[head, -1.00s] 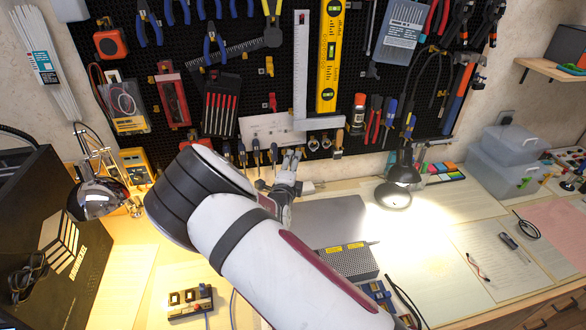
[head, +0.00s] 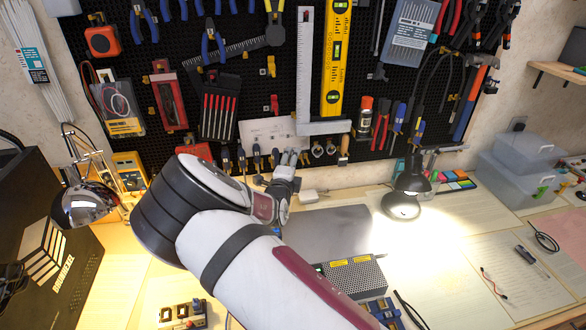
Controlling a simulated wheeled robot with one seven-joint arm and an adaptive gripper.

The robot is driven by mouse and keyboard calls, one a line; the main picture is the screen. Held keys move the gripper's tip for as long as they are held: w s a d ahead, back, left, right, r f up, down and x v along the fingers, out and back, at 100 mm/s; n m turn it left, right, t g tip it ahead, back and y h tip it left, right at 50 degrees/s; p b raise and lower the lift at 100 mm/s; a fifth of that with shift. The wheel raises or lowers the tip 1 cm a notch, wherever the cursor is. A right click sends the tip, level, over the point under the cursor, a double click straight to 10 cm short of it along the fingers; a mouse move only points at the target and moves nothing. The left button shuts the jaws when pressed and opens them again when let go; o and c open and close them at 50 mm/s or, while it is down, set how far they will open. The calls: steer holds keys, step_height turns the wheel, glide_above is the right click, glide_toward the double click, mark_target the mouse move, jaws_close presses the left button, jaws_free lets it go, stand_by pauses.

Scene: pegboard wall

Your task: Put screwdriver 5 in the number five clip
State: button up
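A white panel (head: 262,131) is fixed low on the black pegboard, and several dark-handled screwdrivers (head: 241,159) hang in a row under it. Their numbers and the clip numbers are too small to read, so I cannot tell which is screwdriver 5 or the number five clip. My gripper (head: 290,157) is at the right end of this row, close to the board's lower edge. My wrist hides part of it. I cannot tell whether its fingers are open or shut, or whether they hold anything.
A black desk lamp (head: 410,186) stands right of my gripper, and a silver lamp (head: 85,204) stands at the left. A grey mesh box (head: 352,277) lies on the desk. Pliers (head: 400,115) hang at the right of the board. The grey mat (head: 325,229) is mostly bare.

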steer(key=shift+w+a+f+b, duration=0.1)
steer(key=shift+w+a+b, duration=0.1)
steer(key=shift+w+b, duration=0.45)
steer(key=shift+w+a+b, duration=0.2)
steer(key=shift+w+b, duration=0.15)
steer(key=shift+w, duration=0.45)
steer(key=shift+w+a+r+b, duration=0.2)
steer(key=shift+w+r+b, duration=0.05)
steer(key=shift+w+b, duration=0.25)
steer(key=shift+c, duration=0.5)
steer(key=shift+w, duration=0.4)
steer(key=shift+c, duration=0.5)
steer(key=shift+o, duration=0.5)
steer(key=shift+w+a+r+b, duration=0.1)
steer(key=shift+w+b, duration=0.1)
steer(key=shift+b, duration=0.1)
steer(key=shift+a, duration=0.1)
steer(key=o, duration=2)
steer(key=shift+o, duration=0.2)
steer(key=shift+s+f, duration=0.1)
steer(key=shift+f, duration=0.15)
steer(key=shift+s+f, duration=0.15)
steer(key=shift+f, duration=0.05)
